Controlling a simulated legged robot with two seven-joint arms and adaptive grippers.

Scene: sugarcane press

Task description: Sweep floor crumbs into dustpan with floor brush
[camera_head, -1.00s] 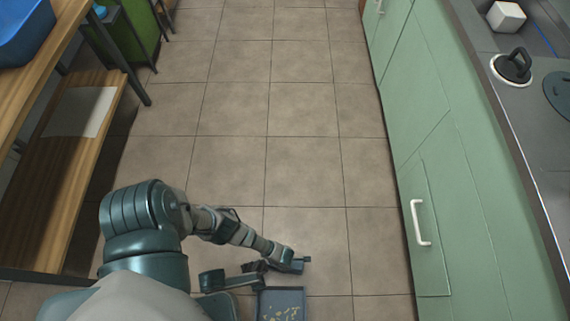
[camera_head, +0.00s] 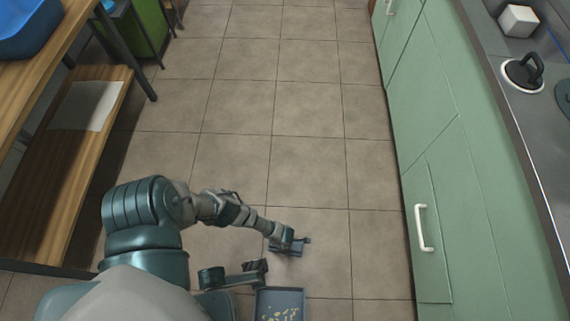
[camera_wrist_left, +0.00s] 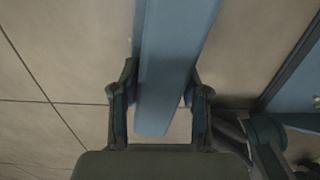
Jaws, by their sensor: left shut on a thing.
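My left gripper (camera_head: 280,241) is low over the floor in the head view, shut on the blue-grey floor brush (camera_head: 296,246). The left wrist view shows the brush (camera_wrist_left: 168,75) as a long blue bar between the two fingers. The blue-grey dustpan (camera_head: 260,301) is at the bottom edge of the head view, nearer me than the brush and apart from it. Yellowish crumbs (camera_head: 283,313) lie in it. The dustpan (camera_wrist_left: 290,68) also shows at the right of the wrist view. A dark gripper-like part (camera_head: 255,266), likely my right gripper, is beside the dustpan; its fingers are unclear.
Green cabinets (camera_head: 432,170) with a white handle (camera_head: 423,228) line the right side. A wooden shelf rack (camera_head: 60,180) stands at the left, with a green bin (camera_head: 135,35) behind it. The tiled floor (camera_head: 270,110) ahead is clear.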

